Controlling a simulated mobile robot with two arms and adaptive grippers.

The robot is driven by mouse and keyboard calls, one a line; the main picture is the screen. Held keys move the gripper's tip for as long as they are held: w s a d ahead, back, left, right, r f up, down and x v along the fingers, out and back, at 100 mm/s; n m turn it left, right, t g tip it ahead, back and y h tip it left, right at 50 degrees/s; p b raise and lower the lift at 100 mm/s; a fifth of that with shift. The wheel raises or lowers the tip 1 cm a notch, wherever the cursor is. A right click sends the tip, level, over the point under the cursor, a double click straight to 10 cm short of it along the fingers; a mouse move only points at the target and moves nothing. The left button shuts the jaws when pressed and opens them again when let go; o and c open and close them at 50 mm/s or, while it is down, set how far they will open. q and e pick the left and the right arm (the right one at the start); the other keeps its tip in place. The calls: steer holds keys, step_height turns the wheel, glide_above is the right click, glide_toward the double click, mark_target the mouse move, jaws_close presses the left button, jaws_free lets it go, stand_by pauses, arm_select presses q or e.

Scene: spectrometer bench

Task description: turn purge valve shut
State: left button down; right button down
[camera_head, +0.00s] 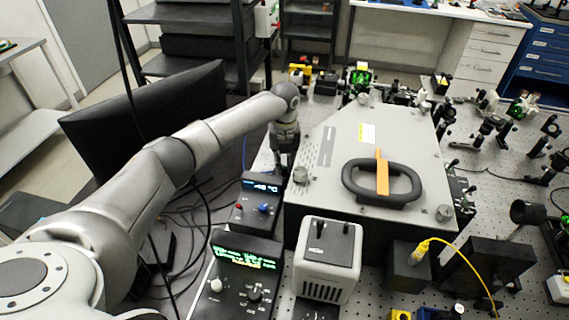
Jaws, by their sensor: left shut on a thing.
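My left arm comes in from the left and reaches over the cables to the far left side of the grey spectrometer box (330,150). My left gripper (284,160) points down there, close beside the box's left edge. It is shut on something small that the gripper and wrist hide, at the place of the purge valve. The valve's handle and its angle cannot be made out. My right gripper is not in view.
A black and orange handle (382,178) lies on the box lid. Two control units with lit displays (262,187) (246,258) and a white-grey device (327,262) stand in front. A dark monitor (150,120) is behind my arm. Optics crowd the perforated bench (500,190) at right.

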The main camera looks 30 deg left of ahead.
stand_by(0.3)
arm_select(q)
steer(key=shift+r+n+p, duration=0.15)
steer(key=shift+n+p, duration=0.7)
steer(key=shift+n, duration=0.25)
steer(key=n+p, duration=0.2)
steer(key=n, duration=0.1)
steer(key=shift+n, duration=0.3)
steer(key=n+p, duration=0.2)
steer(key=n, duration=0.1)
steer(key=shift+n, duration=0.3)
steer(key=n+p, duration=0.1)
steer(key=n, duration=0.2)
steer(key=shift+n, duration=0.3)
steer(key=n+p, duration=0.3)
steer(key=n, duration=0.3)
steer(key=shift+w, duration=0.1)
steer(key=shift+n+p, duration=0.5)
steer(key=shift+n, duration=1.6)
steer(key=c, duration=1.4)
jaws_free()
